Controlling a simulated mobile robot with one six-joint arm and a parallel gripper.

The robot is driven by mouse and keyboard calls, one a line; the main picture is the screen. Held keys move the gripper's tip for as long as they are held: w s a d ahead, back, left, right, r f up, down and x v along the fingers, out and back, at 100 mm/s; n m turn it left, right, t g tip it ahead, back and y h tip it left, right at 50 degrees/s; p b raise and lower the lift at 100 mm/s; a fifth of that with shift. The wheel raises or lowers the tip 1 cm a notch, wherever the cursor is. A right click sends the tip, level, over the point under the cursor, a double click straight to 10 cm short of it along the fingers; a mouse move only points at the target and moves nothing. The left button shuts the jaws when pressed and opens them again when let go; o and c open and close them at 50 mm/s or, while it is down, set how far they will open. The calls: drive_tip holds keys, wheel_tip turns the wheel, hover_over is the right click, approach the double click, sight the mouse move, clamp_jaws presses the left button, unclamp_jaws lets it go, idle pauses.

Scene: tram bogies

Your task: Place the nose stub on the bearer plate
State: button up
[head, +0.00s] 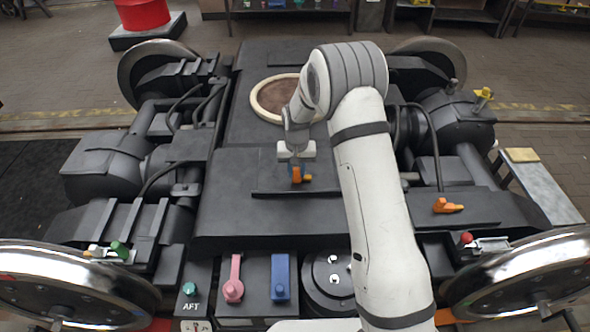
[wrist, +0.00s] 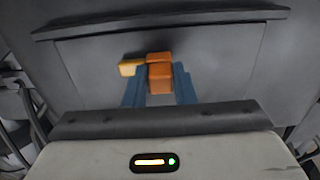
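My gripper (head: 297,161) points down over the middle of the bogie. In the wrist view its blue fingers (wrist: 160,86) lie against both sides of an orange part (wrist: 158,72), which I take for the nose stub. A yellow-orange nose juts out to its left there. In the head view the orange stub (head: 302,178) shows under the fingertips. A flat dark plate with a raised lip, perhaps the bearer plate (head: 268,172), is below it. I cannot tell whether the stub touches it. A similar orange part (head: 447,206) lies on the dark deck at the right.
A cream-rimmed round opening (head: 258,103) is behind my gripper. A green knob (head: 189,288), pink lever (head: 233,280) and blue block (head: 280,277) stand at the front. Hoses, dark housings and large wheels (head: 70,285) flank the deck. The centre front deck (head: 270,222) is clear.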

sight(297, 169)
drive_tip(key=o, duration=0.3)
drive_tip(key=shift+o, duration=0.2)
drive_tip(key=s+d+r, duration=0.2)
drive_tip(key=r, duration=0.7)
drive_tip(key=s+d+r, duration=0.2)
drive_tip(key=s+r, duration=0.1)
drive_tip(key=r, duration=0.7)
drive_tip(key=s+d+r, duration=0.2)
drive_tip(key=s+d, duration=0.1)
drive_tip(key=s, duration=0.6)
drive_tip(key=s+d+r+t, duration=0.1)
drive_tip(key=s+d+r, duration=0.1)
drive_tip(key=s, duration=0.7)
drive_tip(key=s+d+r+t, duration=0.1)
drive_tip(key=s+d, duration=0.3)
drive_tip(key=s, duration=0.4)
drive_tip(key=shift+s+r, duration=0.4)
drive_tip(key=shift+r, duration=0.35)
